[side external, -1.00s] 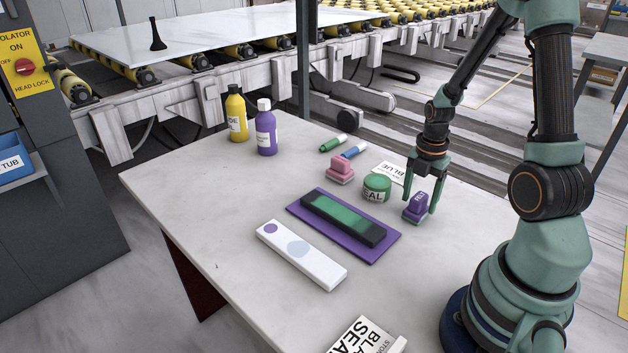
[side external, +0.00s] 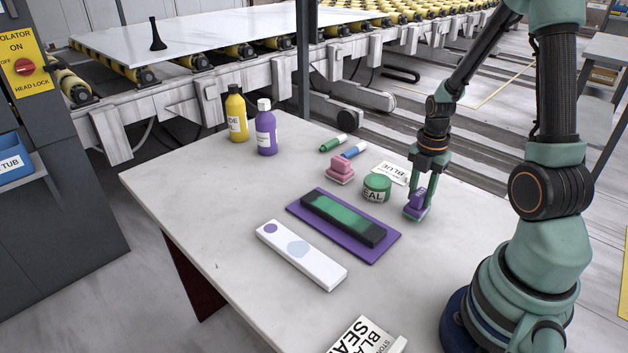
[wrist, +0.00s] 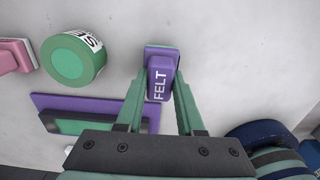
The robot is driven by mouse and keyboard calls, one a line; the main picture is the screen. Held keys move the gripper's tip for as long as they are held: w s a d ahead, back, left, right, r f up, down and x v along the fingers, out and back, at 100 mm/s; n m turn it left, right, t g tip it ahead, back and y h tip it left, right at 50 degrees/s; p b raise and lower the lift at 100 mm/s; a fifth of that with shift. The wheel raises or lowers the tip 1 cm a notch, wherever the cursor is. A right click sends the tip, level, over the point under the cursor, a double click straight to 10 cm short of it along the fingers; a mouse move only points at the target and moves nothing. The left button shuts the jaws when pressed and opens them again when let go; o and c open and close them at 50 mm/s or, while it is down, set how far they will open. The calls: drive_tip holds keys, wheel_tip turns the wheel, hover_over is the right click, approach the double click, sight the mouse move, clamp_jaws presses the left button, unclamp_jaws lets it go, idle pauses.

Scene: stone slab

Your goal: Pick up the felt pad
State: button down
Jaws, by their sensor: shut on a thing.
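The felt pad is a purple block labelled FELT (wrist: 161,82), with a wider base and a thin green edge. It stands near the right edge of the slab table in the side view (side external: 417,203). My gripper (side external: 419,196) points down over it, with one finger on each side. In the wrist view my gripper (wrist: 160,88) is shut on the pad's upper block. The pad looks upright and at or very near the table surface; any gap beneath it cannot be made out.
A green round tub (side external: 376,188) stands just left of the pad, with a pink block (side external: 340,170) beyond it. A purple mat (side external: 388,246) carries a dark tray with a green strip. A white bar (side external: 300,255) lies in front.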

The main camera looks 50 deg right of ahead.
sight(421, 193)
wheel_tip(421, 193, up, 19)
idle(0.4)
drive_tip(key=c, duration=1.3)
unclamp_jaws()
clamp_jaws()
